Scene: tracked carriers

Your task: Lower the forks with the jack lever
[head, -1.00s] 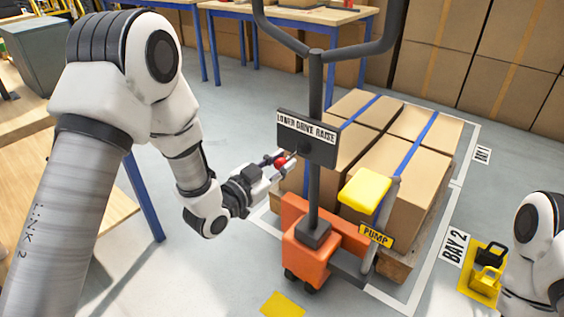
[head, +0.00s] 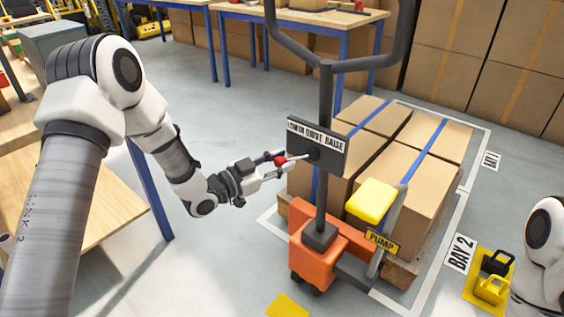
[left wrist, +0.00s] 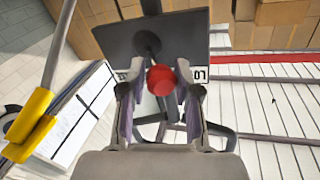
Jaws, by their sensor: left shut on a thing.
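The orange pallet jack (head: 318,262) stands with its black handle post upright and its forks hidden under the loaded pallet. A dark plate (head: 318,143) on the post reads LOWER DRIVE RAISE. The jack lever ends in a red knob (head: 281,160) on a thin rod that sticks out from the plate toward the left. My left gripper (head: 278,163) is shut on the red knob. In the left wrist view the knob (left wrist: 161,80) sits between the two fingers, with the plate behind it. My right gripper is out of view; only part of that arm shows at the right edge.
Strapped boxes (head: 410,170) stand on the pallet at BAY 2. A yellow pump pedal (head: 371,201) is on the jack's right side. A yellow plate (head: 488,284) with padlocks lies at the right. Wooden tables stand at the left and back. The floor left of the jack is clear.

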